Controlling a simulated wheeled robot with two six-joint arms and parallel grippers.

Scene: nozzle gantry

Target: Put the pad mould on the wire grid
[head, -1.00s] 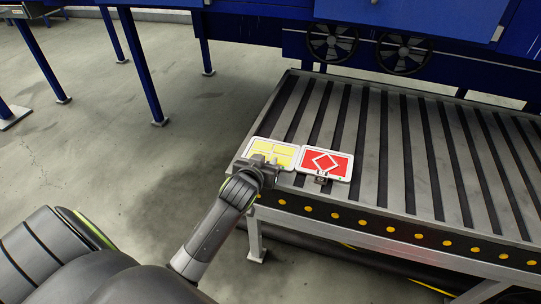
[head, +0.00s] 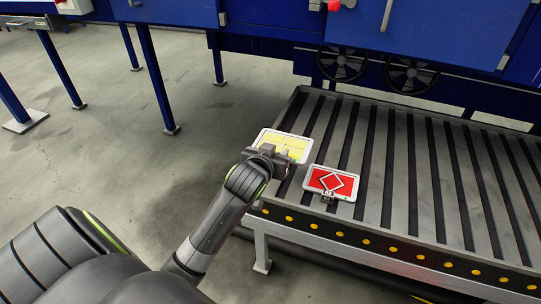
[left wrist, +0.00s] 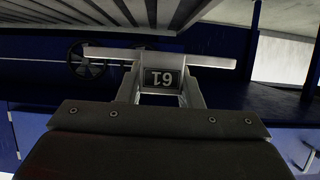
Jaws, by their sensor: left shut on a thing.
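A flat white-rimmed mould with a yellow face divided into panels (head: 284,143) is in the head view, by the left end of the roller table. My left gripper (head: 272,156) is shut on its near edge and holds it raised. In the left wrist view, the mould's plate shows nearly edge-on (left wrist: 205,60), with a small number tag (left wrist: 161,78) between the fingers, upside down. A second white-rimmed mould, red with a diamond outline (head: 320,180), lies on the table to the right. I cannot tell which is called the pad mould. No wire grid is seen. My right gripper is out of view.
The slatted roller table (head: 397,190) is clear to the right of the red mould. Blue machinery (head: 430,40) with two black handwheels stands behind it. Blue legs (head: 152,80) stand on the open concrete floor at left.

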